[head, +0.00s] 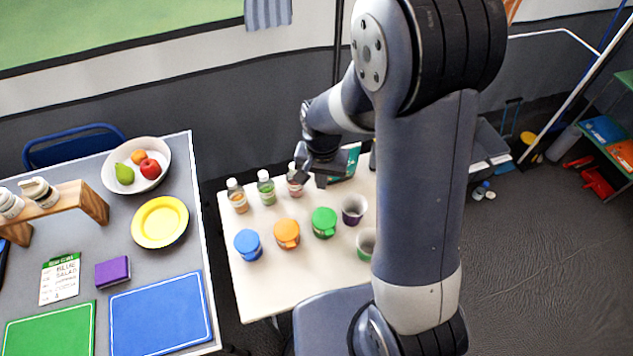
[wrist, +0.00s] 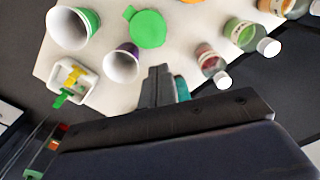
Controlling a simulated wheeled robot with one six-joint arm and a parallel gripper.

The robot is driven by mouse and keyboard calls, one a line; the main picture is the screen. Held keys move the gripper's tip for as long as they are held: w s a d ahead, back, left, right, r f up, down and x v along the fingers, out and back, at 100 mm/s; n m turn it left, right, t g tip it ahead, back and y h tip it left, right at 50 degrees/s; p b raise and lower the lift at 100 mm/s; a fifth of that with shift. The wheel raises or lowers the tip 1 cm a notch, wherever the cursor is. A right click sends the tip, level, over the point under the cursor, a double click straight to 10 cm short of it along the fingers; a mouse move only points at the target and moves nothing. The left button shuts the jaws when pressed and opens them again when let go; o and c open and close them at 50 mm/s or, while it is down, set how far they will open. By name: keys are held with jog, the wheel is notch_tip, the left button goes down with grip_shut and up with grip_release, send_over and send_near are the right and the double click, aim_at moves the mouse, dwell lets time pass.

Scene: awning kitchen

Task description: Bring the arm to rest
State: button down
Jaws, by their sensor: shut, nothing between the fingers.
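My gripper (head: 318,172) is shut and empty, held above the far part of the cream table (head: 262,293). In the wrist view its closed fingers (wrist: 158,84) point toward the tabletop, with nothing between them. My arm is raised and bent, and it hides the right part of the table in the head view. A bottle with a red label (head: 295,182) stands close to the left of the gripper in the picture. A teal item (head: 352,160) is partly hidden behind the gripper.
Blue (head: 248,245), orange (head: 287,233) and green (head: 324,222) lidded containers and cups (head: 353,209) stand on the cream table. A grey table (head: 120,225) at left holds a fruit bowl (head: 163,183), a yellow plate (head: 160,222) and cutting boards. Floor at right is largely open.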

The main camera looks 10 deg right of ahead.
dwell(0.4)
notch_tip(320, 180, down, 6)
jog(key=b, duration=0.4)
jog(key=shift+b, duration=0.3)
jog(key=shift+w+r, duration=0.1)
jog(key=shift+w, duration=0.3)
